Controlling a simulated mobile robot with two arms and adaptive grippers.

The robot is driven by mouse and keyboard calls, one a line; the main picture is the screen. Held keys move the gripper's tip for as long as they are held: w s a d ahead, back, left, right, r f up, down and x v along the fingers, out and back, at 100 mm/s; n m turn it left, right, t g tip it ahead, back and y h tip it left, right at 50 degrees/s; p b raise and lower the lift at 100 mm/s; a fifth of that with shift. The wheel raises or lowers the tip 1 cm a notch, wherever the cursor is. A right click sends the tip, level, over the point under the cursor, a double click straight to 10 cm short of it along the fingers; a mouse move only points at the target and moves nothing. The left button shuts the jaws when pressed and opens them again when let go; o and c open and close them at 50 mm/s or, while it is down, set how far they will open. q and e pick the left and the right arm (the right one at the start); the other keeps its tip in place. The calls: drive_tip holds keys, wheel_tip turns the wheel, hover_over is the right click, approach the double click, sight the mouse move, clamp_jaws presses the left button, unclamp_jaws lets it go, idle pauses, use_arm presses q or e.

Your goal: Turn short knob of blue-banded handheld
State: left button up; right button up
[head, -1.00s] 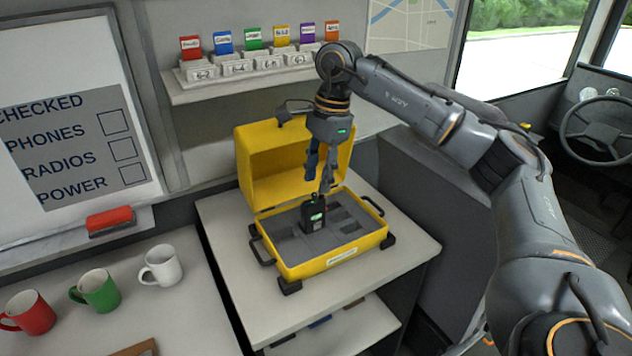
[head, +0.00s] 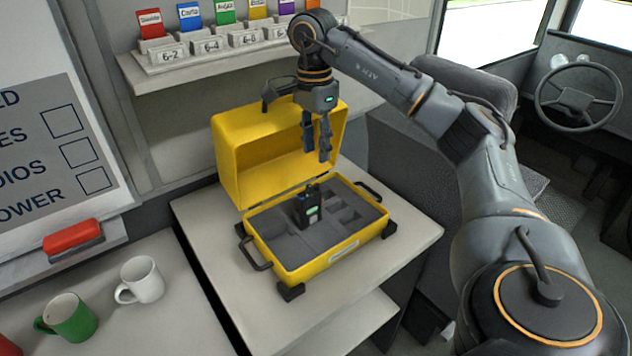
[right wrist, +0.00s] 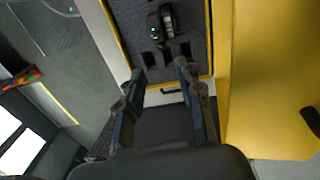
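A dark handheld radio (head: 307,208) with a lit green screen stands upright in the grey foam of an open yellow case (head: 331,268). Its top, with a small antenna or knob, faces up; single knobs are too small to tell apart, and I cannot clearly make out a blue band. In the right wrist view the handheld (right wrist: 166,24) shows near the top, beyond the fingertips. My right gripper (head: 317,154) hangs above the handheld, pointing down, apart from it. Its fingers are spread and empty, also in the right wrist view (right wrist: 158,76). My left gripper is out of view.
The case's raised lid (head: 250,165) stands behind and left of the right gripper. A shelf (head: 185,78) with coloured cards is above. White (head: 140,280) and green mugs (head: 68,318) stand on the left counter. Several foam slots right of the handheld look empty.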

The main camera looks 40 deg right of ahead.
sight(317, 184)
wheel_tip(317, 184, down, 8)
drive_tip(key=shift+s+r, duration=0.1)
drive_tip(key=shift+r, duration=0.15)
drive_tip(key=shift+f, duration=0.5)
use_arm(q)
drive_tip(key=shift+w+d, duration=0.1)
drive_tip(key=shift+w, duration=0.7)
use_arm(e)
clamp_jaws()
